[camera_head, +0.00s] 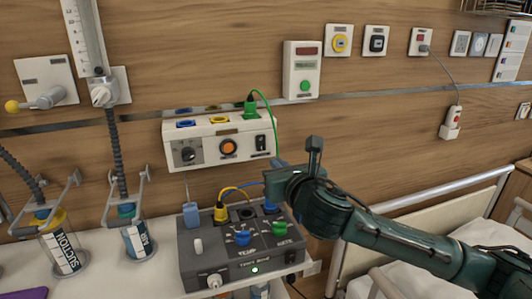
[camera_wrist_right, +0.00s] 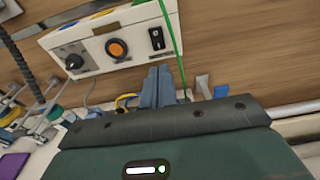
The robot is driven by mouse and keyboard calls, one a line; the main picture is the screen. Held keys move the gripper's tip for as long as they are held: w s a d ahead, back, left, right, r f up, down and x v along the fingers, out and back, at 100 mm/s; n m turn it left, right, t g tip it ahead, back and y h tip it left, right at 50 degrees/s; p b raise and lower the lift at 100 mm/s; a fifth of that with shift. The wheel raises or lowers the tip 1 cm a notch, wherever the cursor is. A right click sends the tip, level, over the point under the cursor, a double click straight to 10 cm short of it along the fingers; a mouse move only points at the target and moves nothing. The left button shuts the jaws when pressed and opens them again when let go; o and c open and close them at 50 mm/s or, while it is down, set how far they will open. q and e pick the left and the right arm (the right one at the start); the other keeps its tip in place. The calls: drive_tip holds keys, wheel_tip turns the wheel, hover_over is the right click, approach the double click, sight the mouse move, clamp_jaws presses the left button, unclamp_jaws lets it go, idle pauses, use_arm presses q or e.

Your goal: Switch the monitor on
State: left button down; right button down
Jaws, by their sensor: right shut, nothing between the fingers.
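A white wall unit (camera_head: 220,138) hangs on the rail, with blue and yellow sockets on top, a black knob (camera_head: 187,154), an orange button (camera_head: 228,147) and a black rocker switch (camera_head: 261,142). In the right wrist view the rocker switch (camera_wrist_right: 156,38) is just above my fingertips. No label here clearly names the monitor. A smaller white box (camera_head: 301,70) with a dark red display and a green button is higher on the wall. My right gripper (camera_head: 281,164) is shut and empty, just below the wall unit's right end. My left gripper is not in view.
A grey box (camera_head: 215,262) with knobs and plugged cables stands on the shelf below my right gripper. A green cable (camera_head: 270,115) hangs beside the rocker switch. Suction jars (camera_head: 62,250) stand at left, and a bed (camera_head: 410,285) is at right.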

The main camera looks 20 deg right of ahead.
sight(262, 149)
drive_tip(key=w, duration=0.5)
drive_tip(key=w+f, duration=0.1)
drive_tip(key=w, duration=0.2)
drive_tip(key=shift+w+a, duration=0.15)
drive_tip(key=shift+w, duration=0.1)
drive_tip(key=shift+w+p, duration=0.15)
drive_tip(key=shift+p, duration=0.45)
drive_tip(key=shift+f, duration=0.1)
